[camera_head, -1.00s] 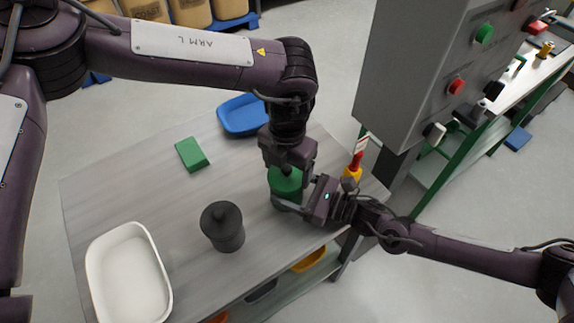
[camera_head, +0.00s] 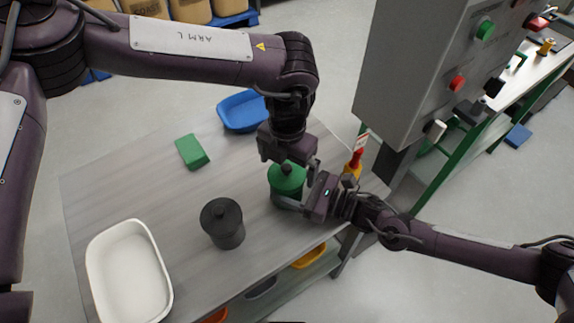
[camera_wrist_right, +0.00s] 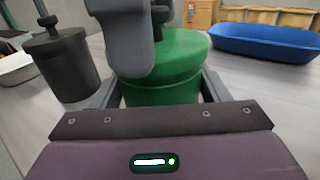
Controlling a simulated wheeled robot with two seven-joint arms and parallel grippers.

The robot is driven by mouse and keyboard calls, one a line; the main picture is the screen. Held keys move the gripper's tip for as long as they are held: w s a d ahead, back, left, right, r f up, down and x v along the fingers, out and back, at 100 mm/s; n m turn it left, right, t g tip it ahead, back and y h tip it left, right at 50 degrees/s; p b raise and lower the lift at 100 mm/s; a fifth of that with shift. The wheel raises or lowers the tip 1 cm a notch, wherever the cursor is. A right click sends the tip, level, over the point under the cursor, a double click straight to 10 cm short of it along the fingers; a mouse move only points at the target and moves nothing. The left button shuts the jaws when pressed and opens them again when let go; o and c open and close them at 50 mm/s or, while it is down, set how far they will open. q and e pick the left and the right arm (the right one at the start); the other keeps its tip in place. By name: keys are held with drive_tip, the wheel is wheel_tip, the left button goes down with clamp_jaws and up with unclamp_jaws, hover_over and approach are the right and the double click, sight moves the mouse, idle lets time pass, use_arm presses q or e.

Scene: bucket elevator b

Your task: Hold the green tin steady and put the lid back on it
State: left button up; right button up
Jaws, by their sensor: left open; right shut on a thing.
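The green tin (camera_head: 284,200) stands upright on the grey table. Its green lid (camera_head: 289,180), with a dark knob (camera_head: 286,169), rests on top and looks level; the tin and lid also show in the right wrist view (camera_wrist_right: 160,92). My left gripper (camera_head: 289,162) is open just above the lid, its fingers apart on either side of the knob. One grey left finger hides part of the lid in the right wrist view. My right gripper (camera_head: 293,204) is shut on the tin's body from the right, with a finger on each side.
A dark lidded canister (camera_head: 222,225) stands left of the tin. A white tray (camera_head: 130,275), a green block (camera_head: 192,151) and a blue tray (camera_head: 242,112) lie on the table. A red-and-yellow object (camera_head: 354,163) and a grey control box (camera_head: 420,75) are close on the right.

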use_arm(q)
wheel_tip(320, 180, up, 11)
idle(0.3)
use_arm(e)
drive_tip(key=o, duration=1.4)
use_arm(q)
drive_tip(key=shift+f, duration=0.1)
use_arm(e)
drive_tip(key=shift+o, duration=0.2)
use_arm(q)
wheel_tip(320, 180, down, 2)
drive_tip(key=shift+b, duration=1.05)
use_arm(e)
drive_tip(key=v, duration=0.7)
drive_tip(key=shift+f, duration=0.1)
drive_tip(key=shift+s+d, duration=0.15)
drive_tip(key=shift+d, duration=0.2)
